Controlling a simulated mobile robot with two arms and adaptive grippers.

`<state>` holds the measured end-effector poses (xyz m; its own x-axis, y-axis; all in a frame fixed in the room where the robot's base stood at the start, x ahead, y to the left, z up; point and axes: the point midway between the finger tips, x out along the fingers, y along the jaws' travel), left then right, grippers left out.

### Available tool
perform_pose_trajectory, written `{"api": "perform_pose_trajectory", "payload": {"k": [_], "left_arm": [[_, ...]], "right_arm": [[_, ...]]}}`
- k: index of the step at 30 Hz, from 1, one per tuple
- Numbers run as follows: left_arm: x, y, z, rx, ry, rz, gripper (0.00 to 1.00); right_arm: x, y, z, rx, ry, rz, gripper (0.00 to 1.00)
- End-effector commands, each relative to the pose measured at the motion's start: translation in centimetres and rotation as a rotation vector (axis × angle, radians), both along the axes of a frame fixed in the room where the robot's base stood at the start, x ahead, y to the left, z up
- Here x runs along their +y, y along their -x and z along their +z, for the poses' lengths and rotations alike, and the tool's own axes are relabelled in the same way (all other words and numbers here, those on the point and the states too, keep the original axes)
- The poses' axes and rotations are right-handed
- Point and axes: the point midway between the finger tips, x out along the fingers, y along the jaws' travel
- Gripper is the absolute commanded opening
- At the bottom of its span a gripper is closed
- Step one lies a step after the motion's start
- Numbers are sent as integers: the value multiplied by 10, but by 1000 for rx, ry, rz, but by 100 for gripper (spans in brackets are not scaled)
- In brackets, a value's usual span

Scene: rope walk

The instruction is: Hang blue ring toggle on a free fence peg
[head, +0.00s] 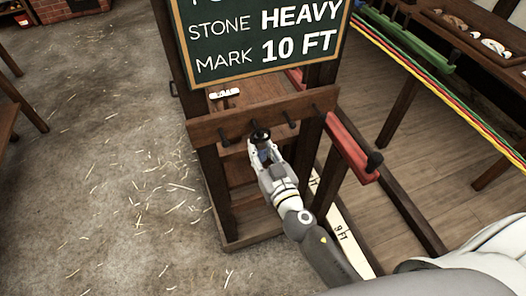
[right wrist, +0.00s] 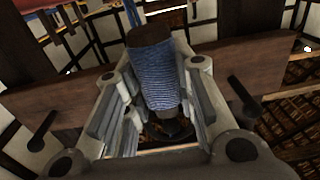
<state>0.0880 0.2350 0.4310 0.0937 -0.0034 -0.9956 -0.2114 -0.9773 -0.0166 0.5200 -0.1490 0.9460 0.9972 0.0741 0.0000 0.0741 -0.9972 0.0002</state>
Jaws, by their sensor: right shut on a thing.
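The blue ring toggle (right wrist: 155,75) is a blue cord-wrapped cylinder with a dark end, and a dark rounded part shows at its lower end in the right wrist view. My right gripper (head: 262,148) is shut on it, and only a little blue (head: 266,155) shows between the fingers in the head view. The gripper is in front of the brown fence board (head: 205,130). Dark pegs stick out of the board, one to the left (head: 225,141) and one to the right (head: 292,121). Pegs also show in the right wrist view (right wrist: 42,132). Whether the toggle touches a peg cannot be told. My left gripper is not in view.
A green chalkboard (head: 230,70) stands above the fence board. A red bar (head: 350,143) with a black knob (head: 374,161) juts out at the right. The straw-strewn floor (head: 100,180) at left is mostly clear.

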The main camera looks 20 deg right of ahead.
Motion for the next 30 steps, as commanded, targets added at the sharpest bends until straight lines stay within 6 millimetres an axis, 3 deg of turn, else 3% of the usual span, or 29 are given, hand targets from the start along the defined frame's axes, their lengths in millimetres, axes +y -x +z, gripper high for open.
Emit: {"api": "perform_pose_trajectory", "payload": {"k": [6,12,30], "left_arm": [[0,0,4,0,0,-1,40],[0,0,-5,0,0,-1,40],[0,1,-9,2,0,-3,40]], "right_arm": [[0,-14,0,0,1,0,1],[1,-22,-7,-2,-2,-1,1],[1,-25,-10,-1,0,0,1]]}}
